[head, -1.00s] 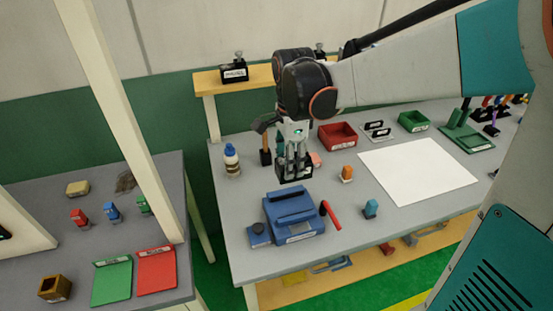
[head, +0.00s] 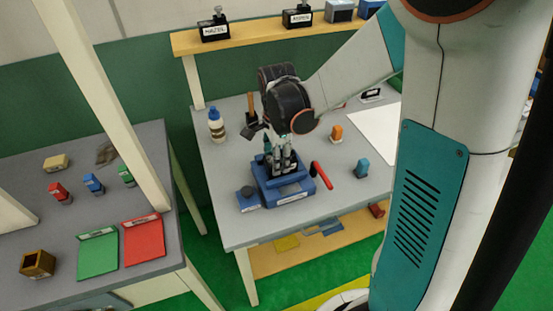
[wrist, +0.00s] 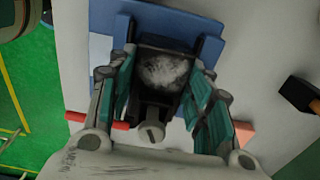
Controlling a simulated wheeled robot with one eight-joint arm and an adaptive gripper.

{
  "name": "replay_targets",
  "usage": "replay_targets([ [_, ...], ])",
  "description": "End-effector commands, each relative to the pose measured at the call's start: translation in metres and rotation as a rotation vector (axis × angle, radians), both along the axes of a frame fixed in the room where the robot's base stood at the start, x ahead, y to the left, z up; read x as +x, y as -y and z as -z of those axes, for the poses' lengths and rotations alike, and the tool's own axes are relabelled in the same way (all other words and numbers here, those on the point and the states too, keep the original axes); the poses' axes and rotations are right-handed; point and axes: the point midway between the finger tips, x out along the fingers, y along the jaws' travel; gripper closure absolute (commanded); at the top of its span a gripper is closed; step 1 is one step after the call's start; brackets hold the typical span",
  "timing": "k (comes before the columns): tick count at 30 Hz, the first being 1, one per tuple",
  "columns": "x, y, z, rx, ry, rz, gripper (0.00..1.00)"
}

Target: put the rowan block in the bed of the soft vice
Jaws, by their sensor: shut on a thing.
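The soft vice (head: 300,188) is a blue block-shaped fixture with a white label on its front, near the front left of the grey workbench; in the wrist view its blue body (wrist: 212,45) shows around the block. My gripper (head: 283,168) is low over the vice, its fingers shut on a black block (wrist: 150,97) with a light speckled patch and a pale knob. I take this for the rowan block; its name cannot be read. The block is at the vice's bed, between its blue sides, but I cannot tell whether it touches the bottom.
A red handle (head: 321,175) lies right of the vice, a small blue knobbed piece (head: 248,198) to its left. Labelled black blocks (head: 214,30) sit on the shelf.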

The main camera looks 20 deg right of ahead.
Motion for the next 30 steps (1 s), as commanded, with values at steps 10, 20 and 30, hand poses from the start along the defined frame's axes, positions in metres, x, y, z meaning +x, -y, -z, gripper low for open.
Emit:
replay_targets([
  [10, 0.0, 0.0, 0.003, 0.0, 0.0, 0.0, 0.81],
  [20, 0.0, 0.0, 0.002, 0.0, 0.0, 0.0, 0.34],
  [30, 0.0, 0.0, -0.022, 0.0, 0.0, 0.0, 0.34],
])
